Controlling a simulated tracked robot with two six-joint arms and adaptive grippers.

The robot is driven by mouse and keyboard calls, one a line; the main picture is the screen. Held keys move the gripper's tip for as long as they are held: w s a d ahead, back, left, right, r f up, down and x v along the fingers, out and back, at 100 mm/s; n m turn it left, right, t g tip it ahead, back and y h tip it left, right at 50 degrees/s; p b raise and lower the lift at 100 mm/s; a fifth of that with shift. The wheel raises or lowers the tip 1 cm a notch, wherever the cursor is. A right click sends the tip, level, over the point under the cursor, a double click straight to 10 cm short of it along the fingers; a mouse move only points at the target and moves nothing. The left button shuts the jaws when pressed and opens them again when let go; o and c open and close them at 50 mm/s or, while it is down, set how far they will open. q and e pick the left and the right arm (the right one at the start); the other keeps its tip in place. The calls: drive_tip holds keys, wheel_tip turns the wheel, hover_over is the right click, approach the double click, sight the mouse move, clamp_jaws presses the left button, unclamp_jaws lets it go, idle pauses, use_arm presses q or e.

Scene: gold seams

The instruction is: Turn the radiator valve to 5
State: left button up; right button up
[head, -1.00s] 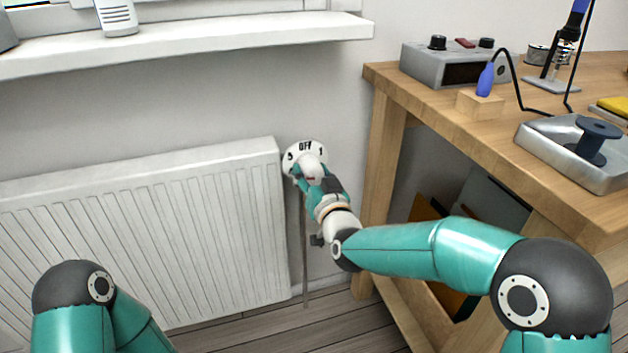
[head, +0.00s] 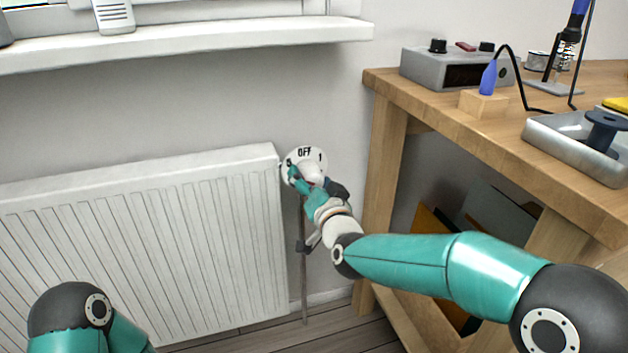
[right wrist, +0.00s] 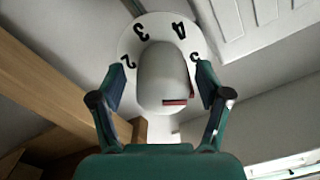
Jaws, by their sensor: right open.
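The radiator valve has a white round dial (head: 293,155) at the radiator's upper right corner, with OFF at the top, 1 at right and a partly covered 5 at left. In the right wrist view the dial (right wrist: 152,25) shows 2, 3, 4 and 5 around a pale rounded knob (right wrist: 160,72). A red mark (right wrist: 175,102) is on the knob; which number it points to I cannot tell. My right gripper (right wrist: 161,82) is open, its fingers on either side of the knob. Contact is unclear. It also shows at the dial in the head view (head: 309,184). My left gripper is out of view.
The white radiator (head: 150,240) is left of the valve, under a windowsill (head: 200,45). A wooden workbench (head: 500,150) stands close on the right, with a grey control box (head: 425,68) and a metal tray (head: 560,147). A thin pipe (head: 304,285) runs down below the valve.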

drive_tip(key=v, duration=1.2)
idle(0.3)
